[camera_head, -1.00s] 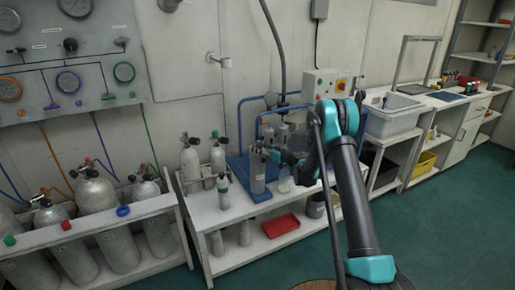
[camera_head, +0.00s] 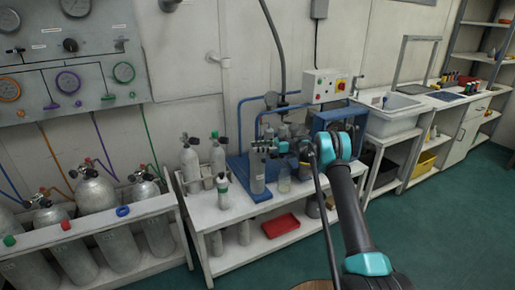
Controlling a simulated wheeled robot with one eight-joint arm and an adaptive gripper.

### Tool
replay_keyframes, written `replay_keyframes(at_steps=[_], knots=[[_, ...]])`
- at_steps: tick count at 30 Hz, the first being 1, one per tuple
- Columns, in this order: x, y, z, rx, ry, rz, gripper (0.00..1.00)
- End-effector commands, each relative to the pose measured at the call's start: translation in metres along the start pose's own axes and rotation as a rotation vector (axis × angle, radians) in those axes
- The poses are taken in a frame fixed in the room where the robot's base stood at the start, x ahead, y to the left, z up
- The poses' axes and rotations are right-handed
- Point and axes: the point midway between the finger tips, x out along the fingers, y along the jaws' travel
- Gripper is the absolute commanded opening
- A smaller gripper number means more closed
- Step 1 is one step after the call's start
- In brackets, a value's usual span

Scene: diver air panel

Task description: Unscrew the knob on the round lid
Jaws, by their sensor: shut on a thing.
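My gripper (camera_head: 271,147) reaches in from the right, roughly level, at the top of an upright grey cylinder (camera_head: 257,174) on the white bench. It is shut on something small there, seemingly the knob. The knob and the round lid are too small and too covered by the gripper to make out clearly. The cylinder stands at the front of a blue compressor frame (camera_head: 238,164).
A blue box (camera_head: 325,120) is behind my arm. A red tray (camera_head: 280,225) lies on the lower shelf.

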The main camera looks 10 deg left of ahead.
Motion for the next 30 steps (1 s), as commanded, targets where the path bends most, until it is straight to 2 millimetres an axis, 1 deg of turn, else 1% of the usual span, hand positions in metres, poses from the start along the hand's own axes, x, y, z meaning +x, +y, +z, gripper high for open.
replay_keyframes(at_steps=[7,19,20,21,24,25,30], knots=[[0.0001,0.0000,0.0004,0.000,0.000,-0.046,0.14],[0.0004,-0.0002,0.0004,0.000,0.000,-0.051,0.14],[0.0004,-0.0002,0.0004,0.000,0.000,-0.051,0.45],[0.0004,-0.0002,0.0004,0.000,0.000,-0.051,0.50],[0.0004,-0.0001,0.0003,0.000,0.000,-0.050,0.62],[0.0004,-0.0001,0.0003,0.000,0.000,-0.050,0.65],[0.0003,0.0000,0.0002,0.000,0.000,-0.050,0.65]])
